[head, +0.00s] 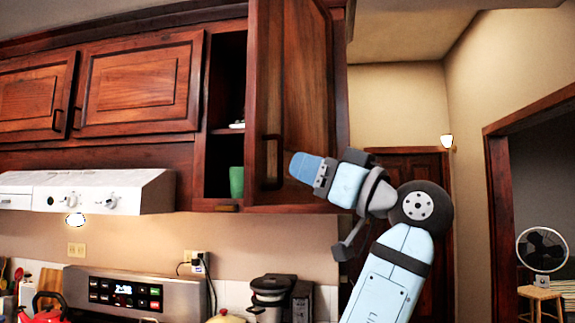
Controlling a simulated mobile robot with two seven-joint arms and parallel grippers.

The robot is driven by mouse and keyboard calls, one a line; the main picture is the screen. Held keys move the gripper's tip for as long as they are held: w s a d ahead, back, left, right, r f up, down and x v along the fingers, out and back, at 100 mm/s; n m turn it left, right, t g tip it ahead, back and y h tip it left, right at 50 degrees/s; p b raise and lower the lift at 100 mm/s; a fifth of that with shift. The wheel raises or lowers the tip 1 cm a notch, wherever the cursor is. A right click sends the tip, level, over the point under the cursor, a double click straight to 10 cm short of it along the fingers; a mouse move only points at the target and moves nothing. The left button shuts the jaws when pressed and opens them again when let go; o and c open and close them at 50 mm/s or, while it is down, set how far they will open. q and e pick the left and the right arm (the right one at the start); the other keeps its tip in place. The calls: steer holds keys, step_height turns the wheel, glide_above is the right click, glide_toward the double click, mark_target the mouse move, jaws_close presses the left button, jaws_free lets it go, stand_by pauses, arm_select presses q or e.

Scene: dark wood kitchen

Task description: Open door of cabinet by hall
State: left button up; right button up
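The reddish-brown wooden cabinet door (308,75) at the top centre stands partly open, swung out from its cabinet. Its dark vertical handle (272,162) is near the door's left edge. The dark interior (226,85) shows in the gap to the left of the door, with a green cup (236,182) on the bottom shelf. My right gripper is out of view.
Shut upper cabinets (142,83) and a white range hood (85,190) are at left. Below are a stove panel (135,292), a red kettle (47,308) and a coffee maker (272,295). A doorway and a fan (541,249) on a stool are at right.

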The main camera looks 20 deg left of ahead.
arm_select(q)
steer(key=b+v, duration=0.1)
steer(key=v, duration=0.6)
steer(key=shift+d, duration=0.25)
steer(key=shift+f, duration=0.15)
